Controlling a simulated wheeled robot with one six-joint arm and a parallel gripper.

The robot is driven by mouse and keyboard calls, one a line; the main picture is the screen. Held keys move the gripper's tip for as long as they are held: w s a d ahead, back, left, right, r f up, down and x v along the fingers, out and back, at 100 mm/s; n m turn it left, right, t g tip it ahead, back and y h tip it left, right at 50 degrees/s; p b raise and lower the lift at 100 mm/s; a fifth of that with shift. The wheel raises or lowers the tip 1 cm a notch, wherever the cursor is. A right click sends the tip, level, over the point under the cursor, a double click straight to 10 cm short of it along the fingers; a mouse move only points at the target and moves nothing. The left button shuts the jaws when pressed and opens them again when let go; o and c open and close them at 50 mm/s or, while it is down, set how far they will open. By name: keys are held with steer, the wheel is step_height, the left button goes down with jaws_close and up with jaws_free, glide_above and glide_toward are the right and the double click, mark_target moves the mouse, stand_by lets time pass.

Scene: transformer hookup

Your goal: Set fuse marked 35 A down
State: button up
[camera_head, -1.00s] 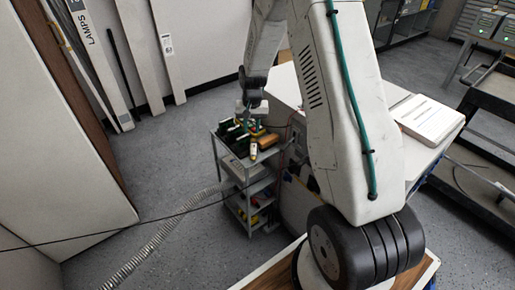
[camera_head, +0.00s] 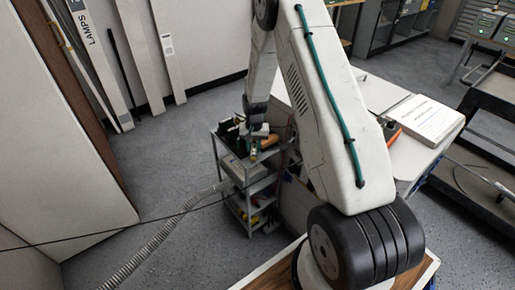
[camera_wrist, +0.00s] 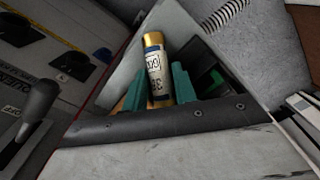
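The fuse (camera_wrist: 155,65) is a cylinder with gold ends and a pale printed label that seems to read 35. In the wrist view it stands between the teal fingertips of my gripper (camera_wrist: 158,88), which are closed on its sides. In the head view my gripper (camera_head: 257,138) is low over the top of a small grey cart (camera_head: 216,146). The fuse is too small there to make out clearly. Whether its far end touches anything is hidden.
The cart's top holds dark items and an orange piece (camera_head: 268,141); its lower shelves hold more parts. A white-topped bench (camera_head: 415,155) with a thick document (camera_head: 425,118) stands to the right. A ribbed hose (camera_head: 165,232) and a black cable cross the floor at left.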

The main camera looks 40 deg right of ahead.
jaws_close()
steer(key=shift+r, duration=0.1)
